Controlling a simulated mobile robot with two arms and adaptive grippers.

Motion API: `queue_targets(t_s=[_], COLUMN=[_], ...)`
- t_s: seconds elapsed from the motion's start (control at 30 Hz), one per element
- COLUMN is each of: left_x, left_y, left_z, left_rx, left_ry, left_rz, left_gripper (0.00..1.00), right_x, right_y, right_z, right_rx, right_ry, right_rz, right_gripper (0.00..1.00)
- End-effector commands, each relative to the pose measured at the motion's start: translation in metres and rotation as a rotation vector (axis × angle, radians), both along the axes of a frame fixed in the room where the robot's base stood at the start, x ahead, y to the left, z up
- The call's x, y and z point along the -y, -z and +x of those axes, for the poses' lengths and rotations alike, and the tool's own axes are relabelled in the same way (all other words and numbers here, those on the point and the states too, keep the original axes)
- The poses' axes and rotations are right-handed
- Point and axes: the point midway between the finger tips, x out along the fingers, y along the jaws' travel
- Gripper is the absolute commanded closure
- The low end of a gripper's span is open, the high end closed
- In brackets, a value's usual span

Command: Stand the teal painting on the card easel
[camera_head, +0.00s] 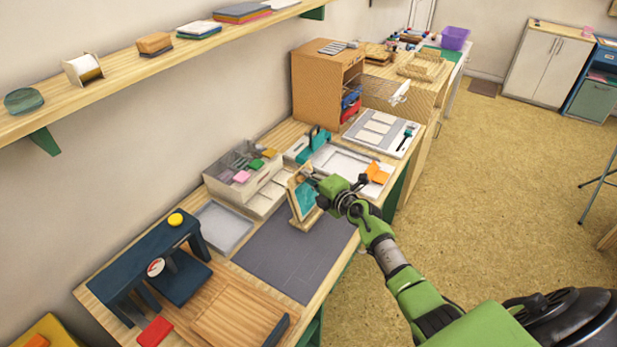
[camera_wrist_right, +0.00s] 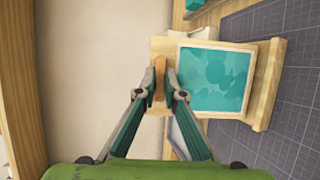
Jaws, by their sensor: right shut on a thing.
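The teal painting (camera_head: 305,196) has a pale border and a wooden margin. It is close to upright, leaning back slightly, at the card easel (camera_head: 308,220), a wooden stand on the worktable. In the right wrist view the painting (camera_wrist_right: 213,80) lies beside the easel's wooden ledge (camera_wrist_right: 264,85), its lower edge close against it; I cannot tell whether its weight rests there. My right gripper (camera_head: 318,181) is at the painting's top. The easel's back is hidden. My left gripper is not in view.
A dark grey gridded mat (camera_head: 285,255) lies in front of the easel. A divided box of coloured pads (camera_head: 240,180) and a grey tray (camera_head: 222,228) stand behind and left. A white tray (camera_head: 340,160) and an orange item (camera_head: 377,173) are to the right.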

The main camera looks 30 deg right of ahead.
Motion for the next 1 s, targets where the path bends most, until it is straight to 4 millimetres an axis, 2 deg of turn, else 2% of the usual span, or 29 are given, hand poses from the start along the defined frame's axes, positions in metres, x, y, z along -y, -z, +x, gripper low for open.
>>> queue_targets(t_s=[0.87, 0.9, 0.93, 0.97, 1.0], left_x=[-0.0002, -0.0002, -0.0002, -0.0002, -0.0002], left_y=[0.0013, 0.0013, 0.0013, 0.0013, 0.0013], left_z=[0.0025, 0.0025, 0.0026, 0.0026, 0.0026], left_rx=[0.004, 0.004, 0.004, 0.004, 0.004], left_ry=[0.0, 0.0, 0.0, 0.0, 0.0], left_rz=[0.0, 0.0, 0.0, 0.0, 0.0], left_gripper=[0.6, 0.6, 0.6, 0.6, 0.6], right_x=[0.0002, 0.0002, 0.0002, 0.0002, 0.0002], right_y=[0.0065, 0.0065, 0.0065, 0.0065, 0.0065], right_z=[0.0002, 0.0002, 0.0002, 0.0002, 0.0002], right_rx=[0.001, 0.001, 0.001, 0.001, 0.001], right_ry=[0.0, 0.0, 0.0, 0.0, 0.0], right_rz=[0.0, 0.0, 0.0, 0.0, 0.0], right_gripper=[1.0, 0.86, 0.78, 0.71, 0.71])
